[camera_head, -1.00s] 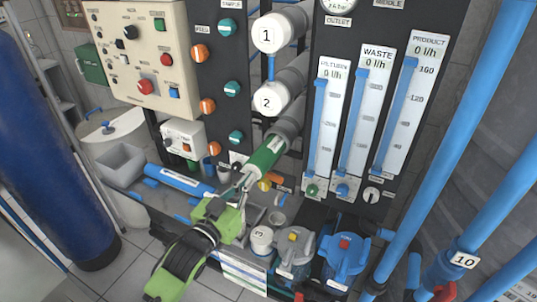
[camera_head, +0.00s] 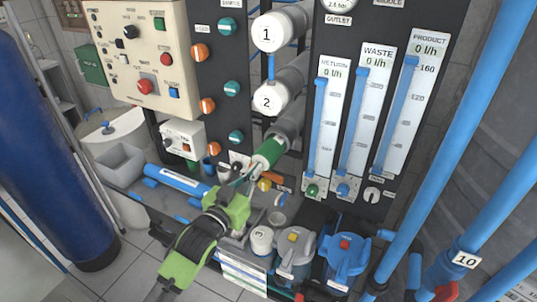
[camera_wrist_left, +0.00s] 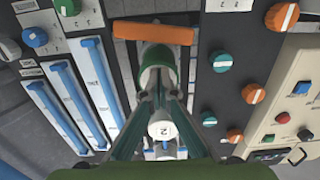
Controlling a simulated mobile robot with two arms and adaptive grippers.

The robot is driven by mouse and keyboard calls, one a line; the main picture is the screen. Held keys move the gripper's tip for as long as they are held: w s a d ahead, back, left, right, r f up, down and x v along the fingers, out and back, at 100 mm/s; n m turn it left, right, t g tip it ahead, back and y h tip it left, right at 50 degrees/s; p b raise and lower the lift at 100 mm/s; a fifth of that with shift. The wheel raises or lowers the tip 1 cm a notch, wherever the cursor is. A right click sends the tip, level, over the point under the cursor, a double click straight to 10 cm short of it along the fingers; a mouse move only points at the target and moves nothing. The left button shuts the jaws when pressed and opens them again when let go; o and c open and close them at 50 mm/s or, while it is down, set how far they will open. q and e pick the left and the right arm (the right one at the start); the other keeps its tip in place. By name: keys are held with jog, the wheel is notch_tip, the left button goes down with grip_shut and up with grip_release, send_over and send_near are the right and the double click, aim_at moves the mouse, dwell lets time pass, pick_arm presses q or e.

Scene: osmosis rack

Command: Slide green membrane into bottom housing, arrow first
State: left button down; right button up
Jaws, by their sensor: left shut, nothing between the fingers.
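The green membrane (camera_head: 269,153) sits partly inside the grey bottom housing (camera_head: 290,122), with a short green length and its pale near end sticking out. No arrow is readable on it. My left gripper (camera_head: 248,176) is shut with nothing between its fingers, its tips at or very near the membrane's outer end. In the left wrist view, the closed fingers (camera_wrist_left: 160,92) point at the membrane's pale end (camera_wrist_left: 158,58); I cannot tell whether they touch it. My right gripper is not in view.
Housings with white caps 1 (camera_head: 268,34) and 2 (camera_head: 268,99) lie above. Flow meters (camera_head: 362,115) stand to the right. A loose white cap 3 (camera_head: 262,239) and blue-topped canister (camera_head: 344,258) are below. A blue-wrapped tube (camera_head: 180,181) lies left.

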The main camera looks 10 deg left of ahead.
aim_at(262, 161)
pick_arm(q)
jog(key=shift+b+x, duration=0.7)
jog(key=shift+x, duration=1.95)
jog(key=shift+s+a+p, duration=0.15)
jog(key=shift+s+p, duration=0.2)
jog(key=shift+p, duration=0.05)
jog(key=p+v, duration=0.3)
jog(key=v, duration=0.4)
jog(key=shift+s+p, duration=0.2)
jog(key=shift+p, duration=0.1)
